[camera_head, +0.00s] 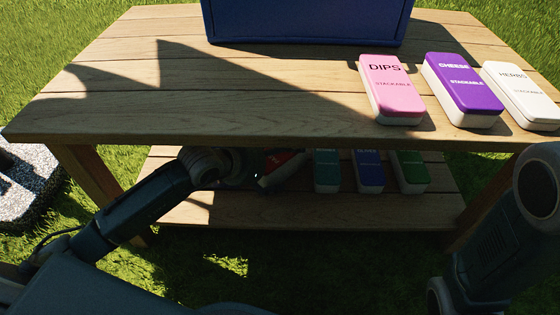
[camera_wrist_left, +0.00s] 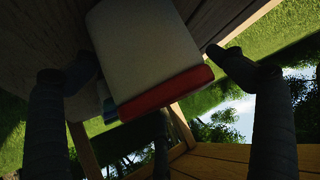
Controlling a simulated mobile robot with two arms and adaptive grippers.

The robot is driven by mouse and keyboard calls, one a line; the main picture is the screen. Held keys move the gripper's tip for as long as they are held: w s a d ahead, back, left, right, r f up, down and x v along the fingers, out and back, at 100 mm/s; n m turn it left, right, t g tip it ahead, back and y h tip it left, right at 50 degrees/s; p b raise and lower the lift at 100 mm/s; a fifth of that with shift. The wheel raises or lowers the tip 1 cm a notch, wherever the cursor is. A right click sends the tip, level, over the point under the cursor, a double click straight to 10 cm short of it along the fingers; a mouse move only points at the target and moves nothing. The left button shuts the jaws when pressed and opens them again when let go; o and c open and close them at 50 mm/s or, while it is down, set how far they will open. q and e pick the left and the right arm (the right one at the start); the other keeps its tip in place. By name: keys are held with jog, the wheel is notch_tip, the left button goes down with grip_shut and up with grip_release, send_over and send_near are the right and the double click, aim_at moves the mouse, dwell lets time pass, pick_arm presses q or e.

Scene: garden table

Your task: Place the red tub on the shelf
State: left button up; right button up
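The red tub has a white body and a red lid. In the head view it shows partly (camera_head: 284,168), tilted, under the tabletop and over the lower shelf (camera_head: 330,208). My left gripper (camera_head: 240,165) reaches in under the table edge from the left. In the left wrist view the red tub (camera_wrist_left: 150,50) sits between the fingers of my left gripper (camera_wrist_left: 152,62), with fingertips against both sides. I cannot tell whether the tub touches the shelf. My right arm shows at the right edge, but its gripper is out of view.
A teal tub (camera_head: 327,171), a blue tub (camera_head: 368,171) and a green tub (camera_head: 410,172) stand in a row on the shelf. Pink (camera_head: 392,90), purple (camera_head: 462,90) and white (camera_head: 522,95) tubs lie on the tabletop (camera_head: 200,110). A blue box (camera_head: 305,22) stands at the back.

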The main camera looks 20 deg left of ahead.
aim_at(272, 162)
pick_arm(q)
jog(key=p+v, duration=0.4)
jog(key=v, duration=0.3)
jog(key=shift+w+r+p, duration=0.1)
jog(key=shift+p, duration=0.2)
jog(key=shift+s+a+r, duration=0.1)
jog(key=shift+s+r, duration=0.05)
jog(key=shift+s, duration=0.15)
